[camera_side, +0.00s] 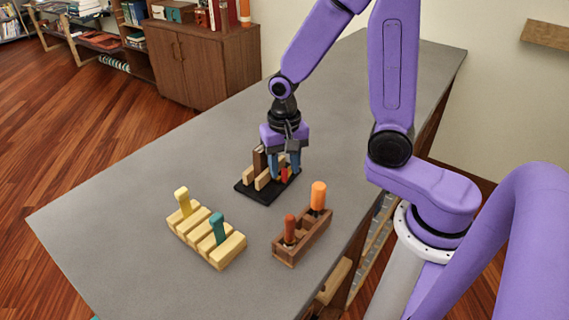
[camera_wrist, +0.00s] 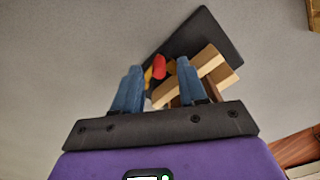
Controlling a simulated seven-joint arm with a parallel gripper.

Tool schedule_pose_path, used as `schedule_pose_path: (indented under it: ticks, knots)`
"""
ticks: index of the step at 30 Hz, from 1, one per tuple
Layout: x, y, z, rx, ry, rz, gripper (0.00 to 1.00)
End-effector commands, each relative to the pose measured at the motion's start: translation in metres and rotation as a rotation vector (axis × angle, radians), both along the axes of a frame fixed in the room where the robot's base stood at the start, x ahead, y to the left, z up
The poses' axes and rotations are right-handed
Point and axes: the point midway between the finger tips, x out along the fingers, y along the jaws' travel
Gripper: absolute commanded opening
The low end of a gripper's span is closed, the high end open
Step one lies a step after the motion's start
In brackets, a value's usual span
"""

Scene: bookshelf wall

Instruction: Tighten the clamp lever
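The clamp fixture has a black base plate (camera_side: 247,188) on the grey table, with light wooden blocks (camera_side: 262,181) and a dark brown upright (camera_side: 259,160). A small red piece (camera_side: 285,174), which looks like the lever's end, shows at its right side. The red piece also shows in the wrist view (camera_wrist: 159,66), beside a yellow part. My gripper (camera_side: 284,174) points down over the fixture's right side. Its blue fingers are apart, with the red piece seen in the gap between them in the wrist view (camera_wrist: 158,66). Whether a finger touches it, I cannot tell.
A pale wooden slotted block (camera_side: 228,249) with yellow and teal pegs stands at the front left. A brown wooden rack (camera_side: 304,238) with orange-handled pieces stands at the front right. The left of the table (camera_side: 110,220) is clear.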

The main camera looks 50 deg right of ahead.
Motion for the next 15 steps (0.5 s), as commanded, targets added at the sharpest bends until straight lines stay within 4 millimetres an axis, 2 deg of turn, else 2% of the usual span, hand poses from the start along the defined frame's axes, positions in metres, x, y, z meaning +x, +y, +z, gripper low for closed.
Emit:
schedule_pose_path:
  ticks: [8,15]
  knots:
    - [0.000,0.000,0.004,0.000,-0.002,0.001,0.42]
    - [0.001,0.000,0.031,0.001,-0.007,0.000,0.42]
